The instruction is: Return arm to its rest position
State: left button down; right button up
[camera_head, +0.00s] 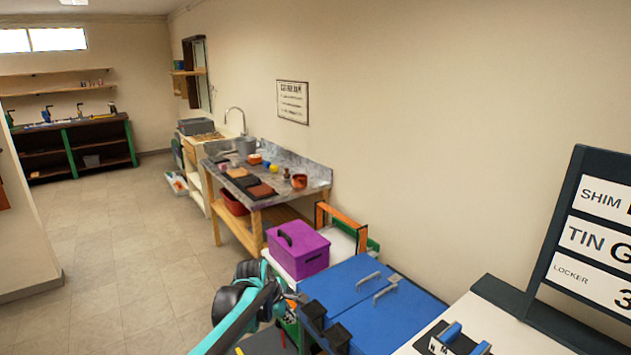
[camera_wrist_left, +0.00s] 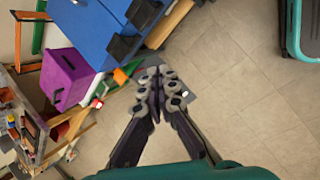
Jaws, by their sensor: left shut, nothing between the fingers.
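My left arm, teal and black, comes in from the bottom of the head view. Its gripper (camera_head: 294,297) is beside the near left side of the blue chest, in front of the purple box; the fingers are small and partly hard to make out there. In the left wrist view the two dark fingers of the left gripper (camera_wrist_left: 160,84) meet at their tips, with nothing between them and the tiled floor behind. My right gripper is not in view.
A blue chest (camera_head: 366,290) with grey handles and a purple box (camera_head: 297,252) stand close to the left gripper. A white table (camera_head: 478,312) with a dark sign board is at right. A workbench (camera_head: 312,178) stands behind. The tiled floor (camera_head: 130,255) at left is clear.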

pick_arm(q)
jog(key=s+a+r+m+y, duration=0.1)
jog(key=s+a+r+m, duration=0.15)
jog(key=s, duration=0.25)
jog(key=s+a+r+m, duration=0.2)
jog(key=s+r+m, duration=0.1)
jog(key=s, duration=0.3)
jog(key=s+a+f+m+t+y, duration=0.1)
jog(key=s+a+m, duration=0.2)
jog(key=s+m, duration=0.3)
jog(key=s+a+f+m+t+y, duration=0.1)
jog(key=s+a+m, duration=0.2)
jog(key=s, duration=1.1)
jog(key=m, duration=0.3)
jog(key=shift+s+f+t, duration=0.3)
jog(key=shift+f+t, duration=0.05)
jog(key=shift+t, duration=0.05)
